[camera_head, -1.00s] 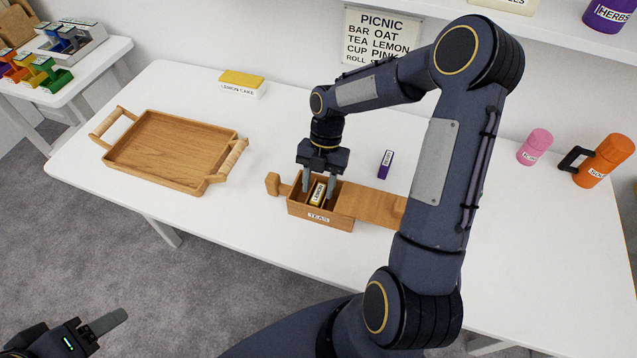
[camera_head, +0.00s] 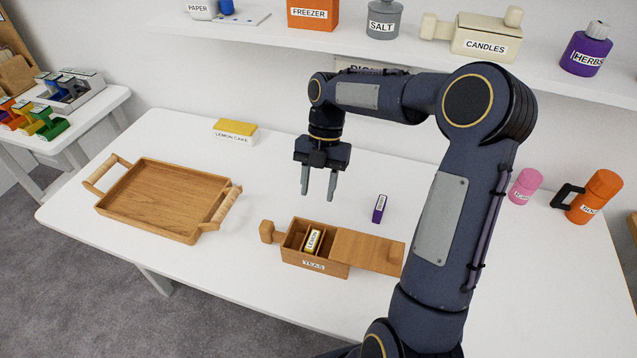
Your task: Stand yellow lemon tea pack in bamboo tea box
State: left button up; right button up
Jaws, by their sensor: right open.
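The bamboo tea box (camera_head: 314,266), labelled TEAS, sits on the white table with its sliding lid (camera_head: 367,250) drawn to the right, so its left part is open. The yellow lemon tea pack (camera_head: 313,241) stands in an open compartment of the box, its LEMON label showing, leaning slightly. My right gripper (camera_head: 318,189) is open and empty, raised above and behind the box, clear of the pack. My left gripper is out of view.
A wooden tray (camera_head: 168,196) with handles is at left. A lemon cake box (camera_head: 234,132) is behind it. A purple pack (camera_head: 380,209) stands behind the lid. A pink container (camera_head: 525,186) and orange mug-like flask (camera_head: 594,197) stand at right. A shelf (camera_head: 420,48) runs above.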

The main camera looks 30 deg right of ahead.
jog(key=s+a+r+m+t+h, duration=0.1)
jog(key=s+a+r+m+t, duration=0.25)
jog(key=s+r+m, duration=0.55)
jog(key=s+a+f+m+t, duration=0.2)
jog(key=s+m, duration=0.3)
jog(key=m, duration=0.4)
jog(key=s+a+f+m+t+y, duration=0.1)
jog(key=s+m, duration=0.4)
jog(key=m, duration=0.5)
jog(key=shift+s+a+f+t, duration=0.4)
jog(key=shift+a+f+t, duration=0.05)
jog(key=shift+t, duration=0.5)
